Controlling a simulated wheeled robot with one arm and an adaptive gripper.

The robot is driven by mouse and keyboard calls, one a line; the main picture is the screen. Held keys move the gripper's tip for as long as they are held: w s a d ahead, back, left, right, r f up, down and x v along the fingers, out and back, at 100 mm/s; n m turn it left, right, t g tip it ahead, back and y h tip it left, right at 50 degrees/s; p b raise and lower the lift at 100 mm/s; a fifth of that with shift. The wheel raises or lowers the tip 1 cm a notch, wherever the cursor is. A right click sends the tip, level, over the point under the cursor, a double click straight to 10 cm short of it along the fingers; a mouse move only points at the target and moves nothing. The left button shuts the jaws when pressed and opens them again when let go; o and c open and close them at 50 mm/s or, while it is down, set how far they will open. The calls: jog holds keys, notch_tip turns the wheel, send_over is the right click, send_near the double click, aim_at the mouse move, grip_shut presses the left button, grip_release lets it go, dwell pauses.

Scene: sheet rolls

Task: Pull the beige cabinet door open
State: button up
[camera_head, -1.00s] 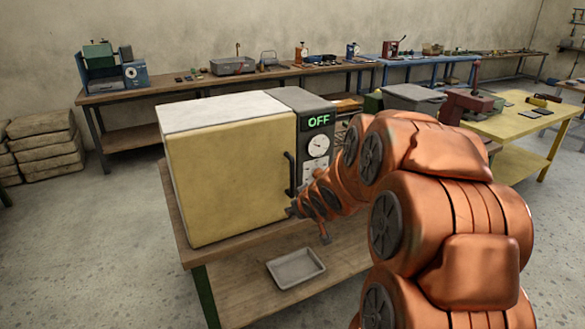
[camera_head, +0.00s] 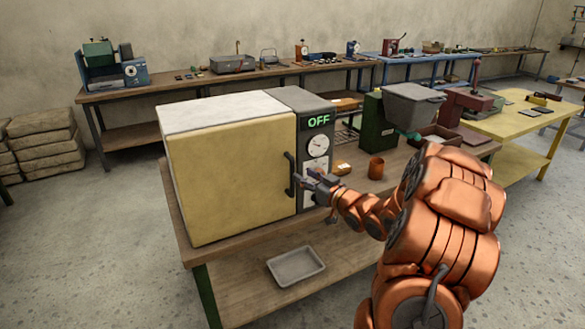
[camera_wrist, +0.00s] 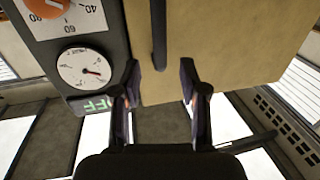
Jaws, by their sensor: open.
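The beige cabinet door (camera_head: 228,180) is closed flat on the front of the cabinet in the head view. Its dark vertical handle (camera_head: 290,174) is at the door's right edge. In the wrist view the door (camera_wrist: 215,40) fills the top right, and the handle (camera_wrist: 159,35) runs down from the top middle. My gripper (camera_head: 308,180) is open in front of the handle side of the door. In the wrist view the two fingers of my gripper (camera_wrist: 160,72) are apart, with the handle's end lying between their tips. Contact with the handle cannot be told.
The control panel (camera_head: 318,150) with a green OFF display and dials stands right of the door. A grey tray (camera_head: 296,267) lies on the lower shelf. A brown cup (camera_head: 376,168) and a green machine (camera_head: 376,125) stand on the bench to the right.

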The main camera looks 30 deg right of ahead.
aim_at(294, 169)
jog(key=shift+w+a+p, duration=0.2)
jog(key=shift+w+p, duration=0.25)
jog(key=shift+w, duration=1.2)
jog(key=shift+w+a+p, duration=0.15)
jog(key=shift+w+p, duration=0.3)
jog(key=shift+w, duration=1.15)
grip_shut()
